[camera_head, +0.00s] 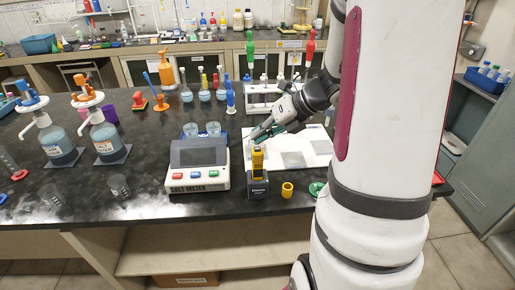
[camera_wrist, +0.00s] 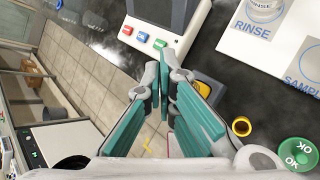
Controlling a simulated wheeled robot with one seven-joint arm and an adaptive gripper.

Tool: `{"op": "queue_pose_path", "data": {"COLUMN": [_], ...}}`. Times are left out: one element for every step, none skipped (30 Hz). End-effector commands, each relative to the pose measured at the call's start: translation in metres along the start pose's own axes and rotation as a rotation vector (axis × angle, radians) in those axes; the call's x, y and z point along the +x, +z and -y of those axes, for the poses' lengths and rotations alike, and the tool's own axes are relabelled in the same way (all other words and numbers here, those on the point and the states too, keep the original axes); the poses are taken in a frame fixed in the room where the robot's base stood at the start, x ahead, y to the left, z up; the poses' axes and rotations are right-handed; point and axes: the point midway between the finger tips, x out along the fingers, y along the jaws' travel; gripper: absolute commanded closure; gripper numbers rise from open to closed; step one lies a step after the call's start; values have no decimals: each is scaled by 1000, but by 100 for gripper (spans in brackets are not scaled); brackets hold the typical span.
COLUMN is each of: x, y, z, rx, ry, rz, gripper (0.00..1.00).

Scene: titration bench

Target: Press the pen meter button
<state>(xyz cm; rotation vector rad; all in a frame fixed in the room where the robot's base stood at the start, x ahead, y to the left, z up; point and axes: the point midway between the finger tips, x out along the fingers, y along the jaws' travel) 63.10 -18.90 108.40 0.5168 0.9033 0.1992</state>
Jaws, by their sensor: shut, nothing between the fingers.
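The pen meter (camera_head: 257,162) is yellow and dark grey. It stands upright in a dark holder (camera_head: 258,187) near the bench's front edge. My gripper (camera_head: 253,135) is shut and empty, above and behind the pen meter in the head view. In the wrist view its teal-padded fingers (camera_wrist: 164,68) come together, and part of the yellow pen meter (camera_wrist: 202,89) shows just right of them, mostly hidden. I cannot make out the pen meter's button in either view.
The salt meter (camera_head: 197,157) with coloured buttons stands left of the pen meter. A yellow cap (camera_head: 287,190) and green disc (camera_head: 317,188) lie to its right. A white mat (camera_head: 318,145) with small dishes lies behind.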

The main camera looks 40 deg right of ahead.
Motion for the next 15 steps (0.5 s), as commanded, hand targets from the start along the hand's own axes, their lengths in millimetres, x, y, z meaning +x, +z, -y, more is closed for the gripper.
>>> {"op": "queue_pose_path", "data": {"x": [0,0,0,0,0,0,1,1,2,3,4,5,6,6,6], "y": [0,0,0,0,0,0,0,-1,-2,-2,-3,-3,-4,-4,-4], "z": [0,0,0,0,0,0,1,1,2,2,3,3,4,4,4], "rx": [0,0,0,0,0,0,0,1,1,1,1,1,1,1,1], "ry": [0,0,0,0,0,0,0,0,0,0,0,0,0,0,0], "rz": [0,0,0,0,0,0,0,0,-1,-1,-1,-1,-1,-1,-1], "gripper": [100,100,100,100,100,100,100,100,100,100,100,100,100,100,100]}}
